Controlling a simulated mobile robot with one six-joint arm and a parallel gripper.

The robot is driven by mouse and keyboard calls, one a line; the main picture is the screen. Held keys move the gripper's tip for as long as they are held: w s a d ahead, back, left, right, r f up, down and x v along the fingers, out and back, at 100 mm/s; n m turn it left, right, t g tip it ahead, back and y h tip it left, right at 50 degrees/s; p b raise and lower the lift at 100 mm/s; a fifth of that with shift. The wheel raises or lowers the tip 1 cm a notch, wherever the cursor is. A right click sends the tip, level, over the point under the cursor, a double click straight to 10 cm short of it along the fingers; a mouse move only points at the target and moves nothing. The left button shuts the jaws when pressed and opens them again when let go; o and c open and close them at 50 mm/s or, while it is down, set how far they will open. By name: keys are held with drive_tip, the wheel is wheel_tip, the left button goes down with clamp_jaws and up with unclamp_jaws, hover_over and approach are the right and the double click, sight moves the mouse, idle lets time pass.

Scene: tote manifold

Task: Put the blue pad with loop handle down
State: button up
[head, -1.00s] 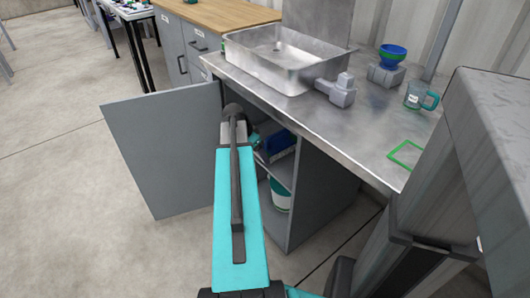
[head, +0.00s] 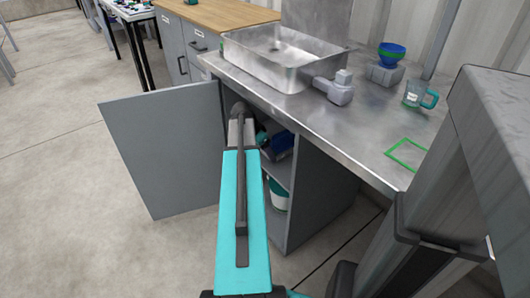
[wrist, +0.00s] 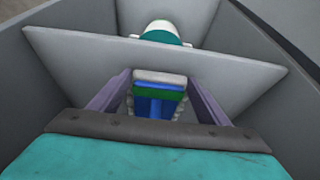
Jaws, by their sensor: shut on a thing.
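The blue pad (wrist: 157,106) shows in the wrist view as blue, green and white layers between the two fingers of my gripper (wrist: 157,95). My gripper is shut on it. Its loop handle cannot be made out. The pad is in front of or over the grey shelf board (wrist: 75,52) inside the open cupboard; I cannot tell whether it touches the board. In the head view a blue thing (head: 278,146) shows in the cupboard opening just right of my arm, which hides my gripper there; I cannot tell whether it is the pad.
A white and teal tub (head: 279,196) stands low in the cupboard and shows past the board in the wrist view (wrist: 160,30). The open cupboard door (head: 163,150) is left of my arm. The steel counter (head: 330,120) with its sink (head: 285,57) lies above the opening.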

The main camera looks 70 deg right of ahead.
drive_tip(key=o, duration=1.2)
drive_tip(key=shift+a+r, duration=0.1)
drive_tip(key=shift+r, duration=0.25)
drive_tip(key=p+v, duration=0.1)
drive_tip(key=v, duration=0.1)
drive_tip(key=shift+w+a+r, duration=0.2)
drive_tip(key=shift+a+r, duration=0.05)
drive_tip(key=shift+r, duration=0.1)
drive_tip(key=w+a+p, duration=0.1)
drive_tip(key=w+a, duration=0.5)
drive_tip(key=a, duration=0.3)
drive_tip(key=shift+w+a+f, duration=0.2)
drive_tip(key=shift+a, duration=0.2)
